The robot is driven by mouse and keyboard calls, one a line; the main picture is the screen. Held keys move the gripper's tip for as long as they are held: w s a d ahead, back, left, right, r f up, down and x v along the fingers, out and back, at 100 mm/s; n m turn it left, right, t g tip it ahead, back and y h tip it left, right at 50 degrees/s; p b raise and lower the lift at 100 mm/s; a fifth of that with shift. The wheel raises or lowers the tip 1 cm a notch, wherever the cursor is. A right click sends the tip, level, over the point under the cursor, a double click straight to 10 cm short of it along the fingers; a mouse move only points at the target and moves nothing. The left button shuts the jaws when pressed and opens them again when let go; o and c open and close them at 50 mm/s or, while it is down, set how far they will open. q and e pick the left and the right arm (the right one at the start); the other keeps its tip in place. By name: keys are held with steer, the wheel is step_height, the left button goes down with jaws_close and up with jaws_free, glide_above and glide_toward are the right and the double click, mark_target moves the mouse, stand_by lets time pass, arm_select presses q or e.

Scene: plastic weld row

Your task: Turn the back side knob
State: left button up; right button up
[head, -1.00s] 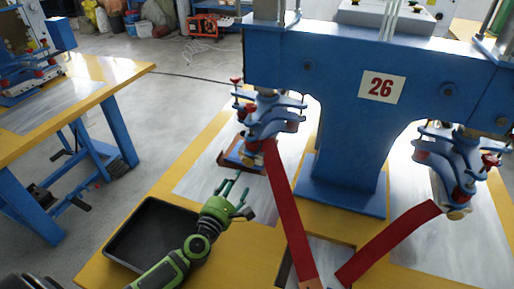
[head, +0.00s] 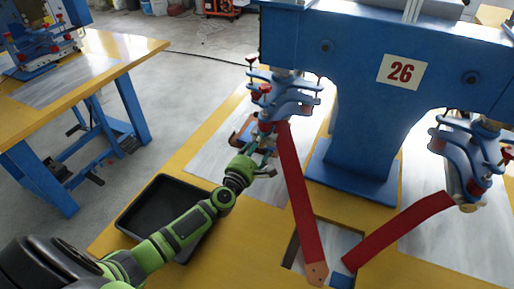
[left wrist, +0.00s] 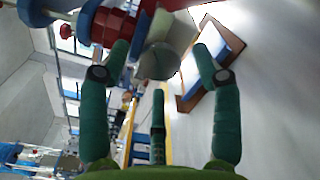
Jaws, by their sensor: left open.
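My left gripper (head: 268,154) is open just below and in front of this head. In the left wrist view, its green fingers (left wrist: 163,58) stand apart on either side of a rounded grey end piece (left wrist: 159,63); I cannot tell if they touch it. A red cylindrical part (left wrist: 112,27) is left of it. Which knob is the back side one is unclear. My right gripper is out of view.
Blue machine 26 (head: 350,140) stands on the yellow table. A red strap (head: 300,200) hangs from the left head, and another (head: 400,232) runs to the right head (head: 465,155). A black tray (head: 150,215) lies under my left arm.

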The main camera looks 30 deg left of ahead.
arm_select(q)
steer(key=c, duration=1.1)
steer(key=shift+c, duration=0.2)
steer(key=shift+m, duration=0.3)
